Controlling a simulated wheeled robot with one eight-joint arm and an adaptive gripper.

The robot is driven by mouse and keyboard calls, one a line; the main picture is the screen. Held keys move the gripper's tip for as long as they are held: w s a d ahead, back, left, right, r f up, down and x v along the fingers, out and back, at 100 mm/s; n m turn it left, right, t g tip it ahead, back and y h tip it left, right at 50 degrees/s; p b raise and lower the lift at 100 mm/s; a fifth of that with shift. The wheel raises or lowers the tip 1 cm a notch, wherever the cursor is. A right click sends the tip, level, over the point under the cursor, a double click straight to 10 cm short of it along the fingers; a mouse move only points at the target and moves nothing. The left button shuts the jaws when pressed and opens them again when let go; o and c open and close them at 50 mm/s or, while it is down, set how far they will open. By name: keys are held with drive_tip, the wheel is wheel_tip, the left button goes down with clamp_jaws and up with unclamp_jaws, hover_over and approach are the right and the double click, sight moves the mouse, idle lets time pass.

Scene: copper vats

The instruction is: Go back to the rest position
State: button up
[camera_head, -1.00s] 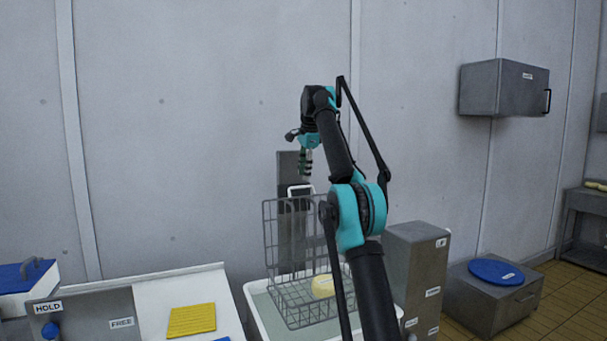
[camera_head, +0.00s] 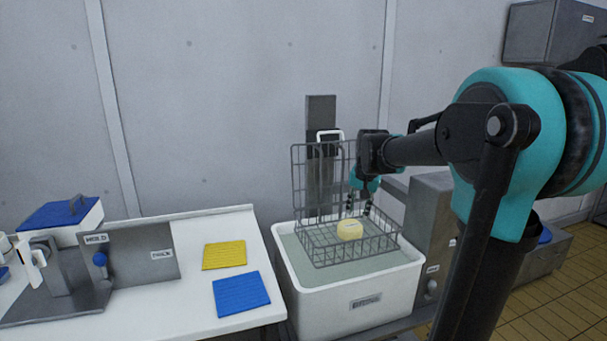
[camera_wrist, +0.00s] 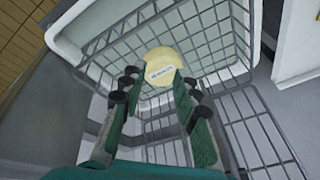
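My gripper (camera_head: 359,205) hangs pointing down over the wire basket (camera_head: 325,253). In the wrist view my gripper (camera_wrist: 158,115) has its two green fingers spread apart with nothing between them. A pale yellow cheese round (camera_head: 349,230) with a small label lies in the basket; it also shows in the wrist view (camera_wrist: 163,66) beyond the fingertips. I cannot tell the exact gap between fingers and cheese. The basket sits in a white tub labelled BRINE (camera_head: 350,307), with a tall wire side at its back left.
A grey post with a white handle (camera_head: 330,136) stands behind the basket. The white table (camera_head: 190,290) at left bears a yellow mat (camera_head: 224,255), a blue mat (camera_head: 241,293) and a grey labelled fixture (camera_head: 130,252). A grey cabinet (camera_head: 430,215) stands right of the tub.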

drive_tip(key=s+d+f+n, duration=0.1)
drive_tip(key=s+f+n, duration=0.1)
drive_tip(key=s+f, duration=0.7)
drive_tip(key=s+d+f+n, duration=0.1)
drive_tip(key=s+f+n, duration=0.1)
drive_tip(key=s+f, duration=0.8)
drive_tip(key=s, duration=0.7)
drive_tip(key=shift+f+n, duration=0.25)
drive_tip(key=shift+n, duration=0.15)
